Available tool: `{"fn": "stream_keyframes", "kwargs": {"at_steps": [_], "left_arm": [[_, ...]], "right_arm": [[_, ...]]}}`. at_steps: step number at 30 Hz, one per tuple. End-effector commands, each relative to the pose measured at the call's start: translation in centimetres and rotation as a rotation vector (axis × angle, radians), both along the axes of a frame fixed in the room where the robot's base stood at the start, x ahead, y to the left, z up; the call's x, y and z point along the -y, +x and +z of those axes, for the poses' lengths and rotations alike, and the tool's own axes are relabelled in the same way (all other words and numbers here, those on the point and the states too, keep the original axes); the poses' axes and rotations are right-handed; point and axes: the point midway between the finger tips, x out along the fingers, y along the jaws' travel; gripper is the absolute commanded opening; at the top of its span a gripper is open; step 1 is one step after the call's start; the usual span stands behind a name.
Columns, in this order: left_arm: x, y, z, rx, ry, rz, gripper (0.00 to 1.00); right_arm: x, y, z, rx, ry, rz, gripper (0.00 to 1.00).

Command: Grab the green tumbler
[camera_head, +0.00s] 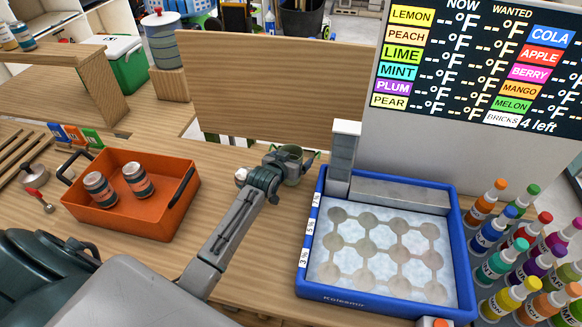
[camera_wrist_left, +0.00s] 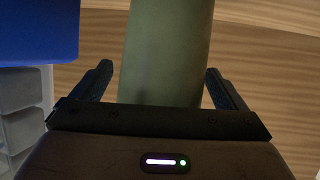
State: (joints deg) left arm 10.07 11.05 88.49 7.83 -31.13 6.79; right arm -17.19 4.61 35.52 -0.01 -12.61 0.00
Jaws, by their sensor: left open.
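The green tumbler (camera_wrist_left: 168,35) is a plain olive-green cylinder at the top middle of the left wrist view. My left gripper (camera_wrist_left: 158,72) is open, with one finger on each side of the tumbler and a visible gap to both. In the head view, my left gripper (camera_head: 294,160) is over the wooden counter, just left of the blue ice tray. There the gripper mostly hides the tumbler, and I cannot make out its outline. My right gripper is not in view.
The blue ice tray (camera_head: 304,262) stands close on the right. An orange bin (camera_head: 150,225) with two cans sits on the left. Several coloured bottles (camera_head: 497,262) stand at the far right. A wooden panel (camera_head: 270,85) rises behind. Counter between bin and tray is mostly clear.

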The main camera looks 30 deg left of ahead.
Motion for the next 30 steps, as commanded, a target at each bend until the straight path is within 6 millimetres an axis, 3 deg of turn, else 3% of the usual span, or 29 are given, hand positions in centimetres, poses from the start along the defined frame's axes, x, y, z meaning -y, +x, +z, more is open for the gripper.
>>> {"fn": "stream_keyframes", "kwargs": {"at_steps": [4,12,22,30], "left_arm": [[0.0,0.0,0.0,0.0,0.0,0.0,0.94],[0.0,0.0,0.0,0.0,0.0,0.0,0.45],[0.0,0.0,0.8,0.003,0.0,-0.001,0.45],[0.0,0.1,5.9,0.007,0.001,-0.001,0.45]], "right_arm": [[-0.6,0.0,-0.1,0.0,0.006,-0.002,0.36],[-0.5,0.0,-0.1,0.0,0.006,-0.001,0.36],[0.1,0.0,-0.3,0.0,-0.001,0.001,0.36],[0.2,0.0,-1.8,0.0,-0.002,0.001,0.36]]}}
